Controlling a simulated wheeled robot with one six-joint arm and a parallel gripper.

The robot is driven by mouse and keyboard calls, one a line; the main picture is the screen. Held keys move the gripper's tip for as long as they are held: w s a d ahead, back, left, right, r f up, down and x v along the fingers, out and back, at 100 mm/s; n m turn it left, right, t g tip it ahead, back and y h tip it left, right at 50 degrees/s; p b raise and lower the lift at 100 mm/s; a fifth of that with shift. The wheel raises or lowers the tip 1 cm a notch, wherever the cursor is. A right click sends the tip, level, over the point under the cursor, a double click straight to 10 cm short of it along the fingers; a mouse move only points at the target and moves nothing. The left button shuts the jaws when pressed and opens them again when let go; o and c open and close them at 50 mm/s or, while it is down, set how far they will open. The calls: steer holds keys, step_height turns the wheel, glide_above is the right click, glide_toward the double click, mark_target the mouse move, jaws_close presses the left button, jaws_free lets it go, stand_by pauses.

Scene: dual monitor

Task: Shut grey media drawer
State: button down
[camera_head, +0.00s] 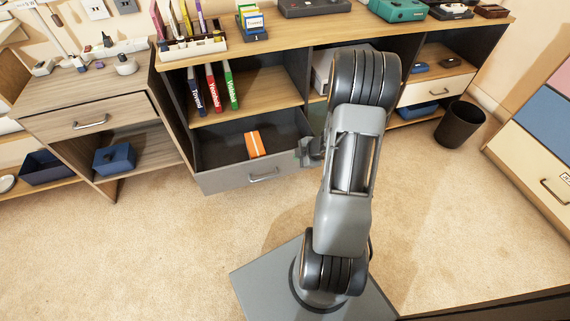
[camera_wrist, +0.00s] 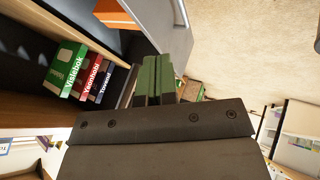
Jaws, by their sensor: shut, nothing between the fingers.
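The grey media drawer (camera_head: 235,181) is pulled out at the bottom of the wooden media unit, with a silver bar handle (camera_head: 264,176) on its front. An orange box (camera_head: 254,144) lies inside it. My gripper (camera_head: 306,152) is at the right end of the drawer, near the corner of its front; I cannot tell whether it touches. In the wrist view, my gripper's green-tipped fingers (camera_wrist: 158,80) are together with nothing between them. Part of the grey drawer (camera_wrist: 160,22) and the orange box (camera_wrist: 114,13) show beyond them. My arm hides the unit's middle right.
Red, green and blue books (camera_head: 219,88) stand on the shelf above the drawer. A wooden cabinet (camera_head: 88,115) stands at left, with a blue box (camera_head: 114,158) on its shelf. A dark bin (camera_head: 460,124) stands at right. The carpet (camera_head: 190,235) before the drawer is clear.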

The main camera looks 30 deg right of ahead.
steer(key=b, duration=0.6)
glide_toward(277, 159)
step_height(277, 159, down, 4)
steer(key=s+a, duration=0.1)
steer(key=a, duration=0.1)
steer(key=shift+w+d+f, duration=0.1)
steer(key=shift+w+d, duration=0.1)
steer(key=shift+w, duration=1.8)
